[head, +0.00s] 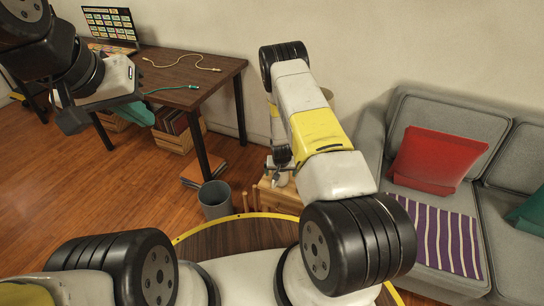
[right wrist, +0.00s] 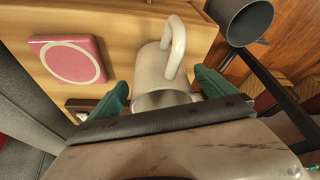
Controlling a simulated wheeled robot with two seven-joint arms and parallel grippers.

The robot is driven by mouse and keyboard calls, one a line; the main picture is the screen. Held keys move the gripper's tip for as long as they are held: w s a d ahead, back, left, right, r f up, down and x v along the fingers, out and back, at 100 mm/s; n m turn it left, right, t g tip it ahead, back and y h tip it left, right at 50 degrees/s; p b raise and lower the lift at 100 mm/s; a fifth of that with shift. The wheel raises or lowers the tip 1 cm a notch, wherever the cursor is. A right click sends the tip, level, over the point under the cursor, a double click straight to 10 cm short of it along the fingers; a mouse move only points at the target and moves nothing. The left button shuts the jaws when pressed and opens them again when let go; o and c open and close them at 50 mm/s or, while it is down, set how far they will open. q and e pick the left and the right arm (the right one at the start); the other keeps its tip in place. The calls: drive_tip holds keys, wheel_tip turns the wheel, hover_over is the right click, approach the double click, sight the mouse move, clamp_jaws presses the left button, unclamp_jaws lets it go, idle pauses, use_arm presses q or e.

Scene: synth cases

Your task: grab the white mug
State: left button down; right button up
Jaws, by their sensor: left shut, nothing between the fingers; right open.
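The white mug (right wrist: 150,68) stands on a light wooden surface (right wrist: 110,22) in the right wrist view, its rim towards my palm and its handle towards the top. My right gripper (right wrist: 160,82) is open, with one teal finger on each side of the mug. Gaps show between fingers and mug; I cannot tell whether the tips reach beside its wall. In the head view my right arm mostly hides this spot. My left gripper (head: 138,112) is shut and empty, at the upper left in front of the desk, far from the mug.
A pink square with a pale ring (right wrist: 68,61) lies left of the mug, near a small dark item (right wrist: 78,106). A grey bin (head: 215,199) stands on the floor beside the small wooden table (head: 268,199). A desk (head: 190,68) is behind left; a grey sofa (head: 445,115) is right.

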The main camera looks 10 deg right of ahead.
drive_tip(key=shift+x, duration=1.15)
drive_tip(key=c, duration=1.7)
drive_tip(key=shift+r, duration=0.15)
drive_tip(key=shift+c, duration=0.3)
